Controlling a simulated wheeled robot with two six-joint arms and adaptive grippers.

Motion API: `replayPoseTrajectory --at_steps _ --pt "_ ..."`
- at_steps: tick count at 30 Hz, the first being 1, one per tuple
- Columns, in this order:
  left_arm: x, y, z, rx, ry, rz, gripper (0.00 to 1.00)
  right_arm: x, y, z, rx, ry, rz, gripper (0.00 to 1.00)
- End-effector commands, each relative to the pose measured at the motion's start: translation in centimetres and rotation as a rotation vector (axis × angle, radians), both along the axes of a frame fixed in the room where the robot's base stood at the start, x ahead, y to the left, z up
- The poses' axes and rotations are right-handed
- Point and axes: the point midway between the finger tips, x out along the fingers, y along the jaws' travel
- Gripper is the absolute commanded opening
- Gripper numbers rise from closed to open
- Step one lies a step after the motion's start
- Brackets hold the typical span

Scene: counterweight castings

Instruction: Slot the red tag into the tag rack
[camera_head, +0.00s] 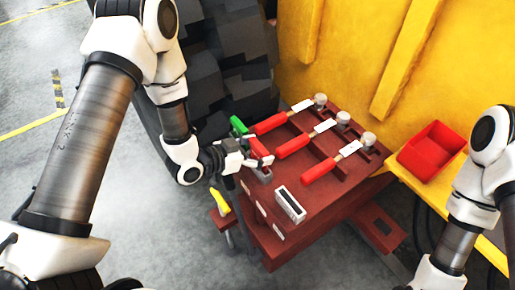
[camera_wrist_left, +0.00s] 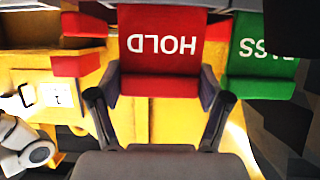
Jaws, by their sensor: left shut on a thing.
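My left gripper (camera_head: 252,160) is shut on the red tag (camera_wrist_left: 160,58), which reads HOLD upside down between the two fingers in the left wrist view. In the head view only a small part of the red tag (camera_head: 258,148) shows at the fingertips. A green tag (camera_head: 238,125) stands just behind; it reads PASS in the left wrist view (camera_wrist_left: 262,60). A pale grey block with a dark slot (camera_head: 290,206) sits on the dark red casting, right of the gripper and apart from it; I cannot tell for sure whether it is the tag rack. My right gripper is out of view.
Three red-handled pieces (camera_head: 318,171) with round grey knobs lie across the dark red casting (camera_head: 285,245). A yellow piece (camera_head: 220,200) stands at its left. A red bin (camera_head: 432,150) sits on a yellow ledge at right. A yellow wall and a black tyre stand behind.

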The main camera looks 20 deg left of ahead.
Motion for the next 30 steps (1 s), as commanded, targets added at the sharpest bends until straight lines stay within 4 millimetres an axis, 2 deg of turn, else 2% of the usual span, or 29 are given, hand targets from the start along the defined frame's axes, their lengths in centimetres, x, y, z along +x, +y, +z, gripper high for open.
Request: replayPoseTrajectory --at_steps 4,5,6,7,20,30 --pt "0.0 0.0 -0.2 0.0 0.0 0.0 0.42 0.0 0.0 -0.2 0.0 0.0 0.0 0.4" --pt "0.0 0.0 -0.2 0.0 0.0 0.0 0.81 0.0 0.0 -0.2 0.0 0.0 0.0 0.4" --pt "0.0 0.0 -0.2 0.0 0.0 0.0 0.95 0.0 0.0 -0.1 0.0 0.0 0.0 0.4" --pt "0.0 0.0 -0.2 0.0 0.0 0.0 1.0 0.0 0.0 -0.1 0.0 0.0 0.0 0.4" --pt "-0.4 0.5 0.1 -0.001 0.001 0.004 1.0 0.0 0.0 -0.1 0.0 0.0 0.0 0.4" --pt "-5.4 4.7 2.7 -0.007 0.002 0.011 1.0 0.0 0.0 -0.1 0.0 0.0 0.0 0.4"
